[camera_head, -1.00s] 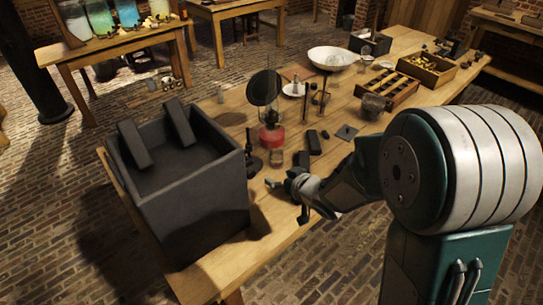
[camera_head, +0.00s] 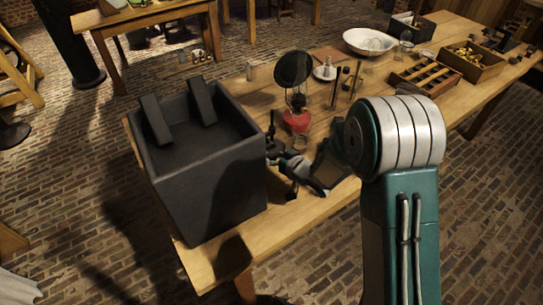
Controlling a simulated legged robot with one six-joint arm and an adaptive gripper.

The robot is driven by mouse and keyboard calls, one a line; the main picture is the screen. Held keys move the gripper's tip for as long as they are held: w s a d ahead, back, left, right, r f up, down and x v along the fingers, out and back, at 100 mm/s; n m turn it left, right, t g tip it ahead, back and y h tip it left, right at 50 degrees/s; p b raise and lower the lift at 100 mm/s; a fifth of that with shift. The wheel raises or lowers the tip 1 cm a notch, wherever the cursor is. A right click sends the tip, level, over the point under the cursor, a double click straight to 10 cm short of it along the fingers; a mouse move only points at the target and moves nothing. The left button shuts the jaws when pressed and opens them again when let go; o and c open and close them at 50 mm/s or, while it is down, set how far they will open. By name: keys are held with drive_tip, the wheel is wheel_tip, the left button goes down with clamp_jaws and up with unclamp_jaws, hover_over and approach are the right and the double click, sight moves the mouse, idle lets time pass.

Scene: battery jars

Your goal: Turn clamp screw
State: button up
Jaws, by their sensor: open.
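A small dark upright fitting (camera_head: 271,128) stands on the table right beside the black box, and it may be the clamp. I cannot make out its screw at this size. My gripper (camera_head: 280,175) is open, low over the near table edge, just right of the black box. Its fingers are close to the foot of the dark fitting. I cannot tell whether they touch it. My wrist and forearm hide part of the table behind.
The large black box (camera_head: 205,190) holds two dark slabs. A red-based lamp (camera_head: 296,121) with a round dark disc (camera_head: 293,68) stands behind my gripper. A white bowl (camera_head: 369,43) and wooden trays (camera_head: 425,76) lie farther back.

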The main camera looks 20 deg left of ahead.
drive_tip(key=shift+w+a+f, duration=0.2)
drive_tip(key=shift+a, duration=0.3)
clamp_jaws()
drive_tip(key=n+t+h, duration=0.2)
drive_tip(key=n, duration=0.2)
drive_tip(key=shift+s, duration=0.1)
drive_tip(key=n+t+h, duration=0.1)
drive_tip(key=n+t, duration=0.1)
drive_tip(key=n, duration=0.2)
drive_tip(key=shift+n+t, duration=0.3)
idle(0.3)
drive_tip(key=shift+a+h, duration=0.1)
drive_tip(key=shift+h, duration=0.2)
unclamp_jaws()
drive_tip(key=shift+a, duration=0.1)
